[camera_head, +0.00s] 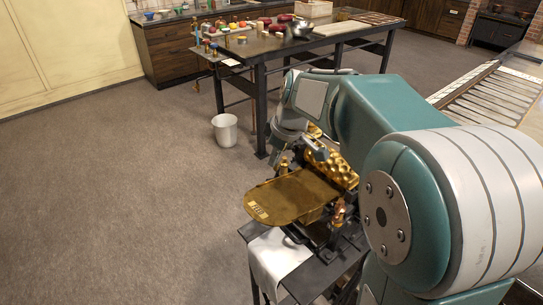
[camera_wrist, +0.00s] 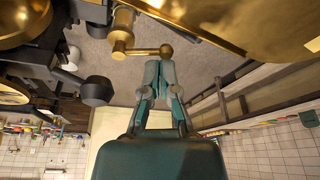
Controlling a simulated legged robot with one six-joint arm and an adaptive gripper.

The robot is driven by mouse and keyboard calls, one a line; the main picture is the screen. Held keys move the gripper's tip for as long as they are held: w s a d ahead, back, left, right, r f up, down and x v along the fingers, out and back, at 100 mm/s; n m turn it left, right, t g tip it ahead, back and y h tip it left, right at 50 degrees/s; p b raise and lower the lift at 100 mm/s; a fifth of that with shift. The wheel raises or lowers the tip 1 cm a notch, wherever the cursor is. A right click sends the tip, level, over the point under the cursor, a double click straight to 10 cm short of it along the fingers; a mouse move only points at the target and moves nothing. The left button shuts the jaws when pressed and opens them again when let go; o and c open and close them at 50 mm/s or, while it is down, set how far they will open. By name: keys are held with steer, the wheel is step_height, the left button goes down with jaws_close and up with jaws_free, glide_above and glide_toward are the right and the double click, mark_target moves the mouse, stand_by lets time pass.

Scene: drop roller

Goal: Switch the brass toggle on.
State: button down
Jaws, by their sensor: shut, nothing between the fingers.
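The brass toggle (camera_wrist: 142,50) shows in the wrist view as a short lever with a ball end, set on a brass post. It lies across the picture, with its ball to the right. My gripper (camera_wrist: 160,68) is shut and empty, its tips just below the ball end in the picture. I cannot tell whether they touch it. In the head view my wrist hangs over the drop roller, which has a brass plate (camera_head: 290,196) and dimpled brass rollers (camera_head: 342,170). My gripper's tips are not clear there.
The machine stands on a dark narrow table (camera_head: 318,275) with a white cloth (camera_head: 278,262). A cluttered workbench (camera_head: 300,47) stands behind, with a white bucket (camera_head: 225,130) beside it. The floor to the left is clear. Dark machine parts (camera_wrist: 95,90) sit left of my gripper.

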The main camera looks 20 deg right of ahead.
steer(key=shift+s+d, duration=0.1)
steer(key=shift+s, duration=0.05)
stand_by(0.3)
steer(key=shift+w+d, duration=0.3)
steer(key=shift+w, duration=0.5)
steer(key=shift+a, duration=0.1)
